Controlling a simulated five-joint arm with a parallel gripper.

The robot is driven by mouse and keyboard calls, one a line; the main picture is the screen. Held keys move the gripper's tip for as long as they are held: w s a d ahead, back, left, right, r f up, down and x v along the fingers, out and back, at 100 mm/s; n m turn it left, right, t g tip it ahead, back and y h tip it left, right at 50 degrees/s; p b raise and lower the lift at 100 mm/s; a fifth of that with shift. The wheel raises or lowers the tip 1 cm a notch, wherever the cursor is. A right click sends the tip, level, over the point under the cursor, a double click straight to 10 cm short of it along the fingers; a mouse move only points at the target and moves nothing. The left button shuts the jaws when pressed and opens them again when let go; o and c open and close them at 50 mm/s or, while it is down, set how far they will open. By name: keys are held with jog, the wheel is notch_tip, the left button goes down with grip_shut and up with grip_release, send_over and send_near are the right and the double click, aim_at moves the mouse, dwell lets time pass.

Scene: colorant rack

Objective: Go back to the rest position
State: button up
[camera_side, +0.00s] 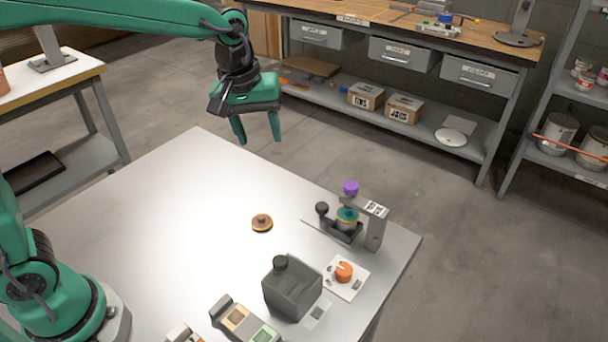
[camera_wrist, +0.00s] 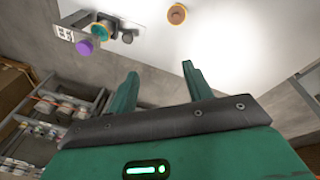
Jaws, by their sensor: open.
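My gripper (camera_side: 258,142) is green with two fingers. It hangs in the air above the far part of the white table (camera_side: 150,210), fingers pointing down. In the wrist view my gripper (camera_wrist: 160,68) shows its two fingers spread apart with nothing between them. It touches nothing.
A brown-and-tan round piece (camera_side: 262,222) lies alone on the table. To its right stands a grey fixture (camera_side: 375,228) with a purple knob (camera_side: 351,188). A dark grey container (camera_side: 291,290), an orange dial (camera_side: 344,271) and a tray with coloured squares (camera_side: 243,322) sit nearer. The table's left part is clear.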

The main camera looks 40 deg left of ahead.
jog(key=s+a+m+t, duration=0.1)
jog(key=s+a+m, duration=0.1)
jog(key=s, duration=0.4)
jog(key=s+a+r+m+t, duration=0.1)
jog(key=s+a+m, duration=0.1)
jog(key=s+a, duration=0.2)
jog(key=s+a+m+t, duration=0.1)
jog(key=s+a+m, duration=0.1)
jog(key=s, duration=0.7)
jog(key=shift+a+r+m, duration=0.2)
jog(key=shift+a+m, duration=0.2)
jog(key=shift+a, duration=0.1)
